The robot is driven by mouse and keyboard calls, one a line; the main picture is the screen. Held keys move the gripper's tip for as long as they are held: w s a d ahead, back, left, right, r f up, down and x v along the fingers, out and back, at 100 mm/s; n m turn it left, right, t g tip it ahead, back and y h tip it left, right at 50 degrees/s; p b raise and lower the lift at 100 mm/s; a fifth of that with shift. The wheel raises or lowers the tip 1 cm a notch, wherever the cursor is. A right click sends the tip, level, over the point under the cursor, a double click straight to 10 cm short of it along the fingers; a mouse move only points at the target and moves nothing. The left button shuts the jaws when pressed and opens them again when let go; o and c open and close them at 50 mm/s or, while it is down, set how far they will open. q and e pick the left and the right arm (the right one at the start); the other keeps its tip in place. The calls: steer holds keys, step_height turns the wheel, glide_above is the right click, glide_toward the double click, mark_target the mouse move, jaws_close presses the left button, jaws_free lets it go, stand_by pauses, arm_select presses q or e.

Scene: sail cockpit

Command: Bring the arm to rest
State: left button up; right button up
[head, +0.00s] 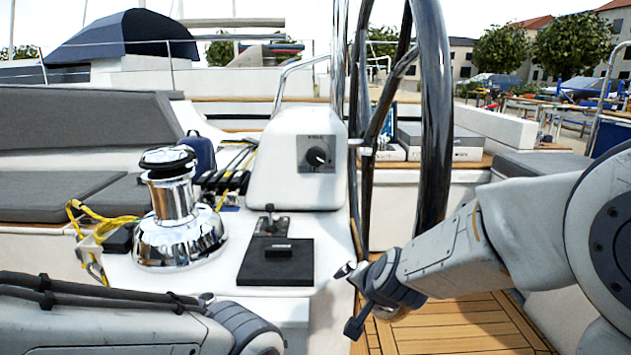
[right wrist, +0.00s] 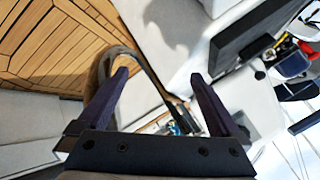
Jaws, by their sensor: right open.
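My right arm comes in from the right in the head view and reaches toward the middle. Its right gripper (head: 350,299) is over the wooden cockpit floor, below the steering wheel and right of the black panel on the white console. In the right wrist view the right gripper (right wrist: 159,76) has its two dark fingers apart, with nothing held between them. My left arm lies across the lower left of the head view, and its gripper cannot be seen.
The dark steering wheel (head: 438,110) stands close beside the right forearm. The white console carries a chrome winch (head: 178,215), a small lever (head: 270,220) and a black panel (head: 277,265). Yellow rope (head: 105,225) lies left of the winch. The wooden floor (head: 455,325) looks clear.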

steer(key=s+d+f+n+g+h, duration=0.1)
steer(key=s+d+f+n+g, duration=0.3)
steer(key=s, duration=0.4)
steer(key=s+d+f+n+g+h, duration=0.1)
steer(key=s+d+f+n+g, duration=0.15)
steer(key=s+d+f, duration=0.35)
steer(key=s+a+r+n+g+y, duration=0.1)
steer(key=s+a+r+n, duration=0.3)
steer(key=s+a, duration=0.35)
steer(key=s+a+r+n+g, duration=0.2)
steer(key=s+a+r+n, duration=0.1)
steer(key=s+a+n, duration=0.4)
step_height(320, 180, up, 31)
steer(key=m+p, duration=0.2)
steer(key=p, duration=2.9)
steer(key=shift+s+d+f+m, duration=0.15)
steer(key=shift+s+d+m, duration=0.2)
steer(key=shift+d, duration=0.1)
steer(key=shift+t, duration=0.25)
